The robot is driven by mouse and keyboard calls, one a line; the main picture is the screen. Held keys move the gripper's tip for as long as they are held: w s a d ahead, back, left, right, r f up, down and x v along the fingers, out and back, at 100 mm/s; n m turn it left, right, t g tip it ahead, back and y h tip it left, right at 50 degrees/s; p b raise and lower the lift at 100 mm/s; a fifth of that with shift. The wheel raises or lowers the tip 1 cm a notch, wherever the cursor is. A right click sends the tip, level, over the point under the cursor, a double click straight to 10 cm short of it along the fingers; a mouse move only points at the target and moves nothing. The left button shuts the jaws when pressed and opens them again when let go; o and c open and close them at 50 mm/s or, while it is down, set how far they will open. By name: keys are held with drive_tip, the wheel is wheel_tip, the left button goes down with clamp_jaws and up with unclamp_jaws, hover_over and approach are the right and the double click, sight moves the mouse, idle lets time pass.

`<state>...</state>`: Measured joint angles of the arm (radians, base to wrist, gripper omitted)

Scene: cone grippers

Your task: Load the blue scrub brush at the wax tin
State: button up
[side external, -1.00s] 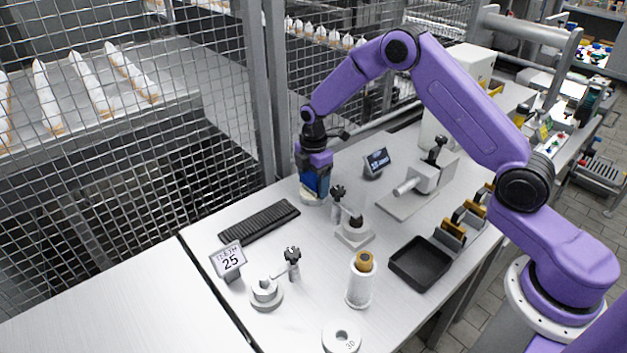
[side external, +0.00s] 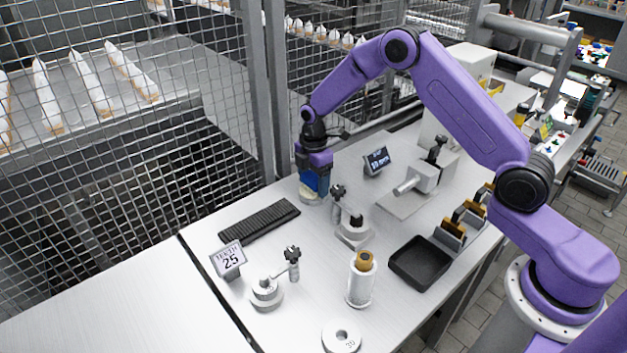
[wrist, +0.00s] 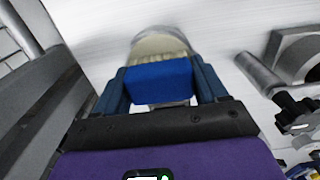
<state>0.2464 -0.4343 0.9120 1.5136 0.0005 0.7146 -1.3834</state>
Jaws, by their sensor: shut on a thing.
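My gripper (side external: 314,182) is shut on the blue scrub brush (wrist: 158,82), whose blue block sits between the two fingers in the wrist view. The brush's pale bristles (wrist: 158,46) point away from my gripper, down toward the table. A round, pale, shallow tin (side external: 311,197) is under the bristles in the side view, and I take it for the wax tin. Its rim also shows past the bristles in the wrist view (wrist: 158,31). The bristles are at or in the tin; I cannot tell how deep.
A clamp post with a dark knob (side external: 338,192) stands just right of the tin. A small display (side external: 377,161) and a grey fixture (side external: 425,178) are farther right. A black ribbed strip (side external: 259,221) lies to the left. A black tray (side external: 420,262) and a white spool (side external: 361,280) are nearer.

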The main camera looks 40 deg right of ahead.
sight(316, 177)
drive_tip(key=shift+r, duration=3.45)
drive_tip(key=shift+s, duration=0.1)
drive_tip(key=shift+s+d+r+m, duration=0.15)
drive_tip(key=shift+s+r+m, duration=0.1)
drive_tip(key=shift+m, duration=0.15)
drive_tip(key=s+d+r+m, duration=0.2)
drive_tip(key=s+m, duration=0.5)
drive_tip(key=m, duration=0.1)
drive_tip(key=s+d+r+m, duration=0.2)
drive_tip(key=s+m, duration=0.4)
drive_tip(key=m, duration=0.3)
drive_tip(key=shift+s+d+r, duration=0.35)
drive_tip(key=shift+s+r, duration=0.05)
drive_tip(key=shift+r, duration=0.2)
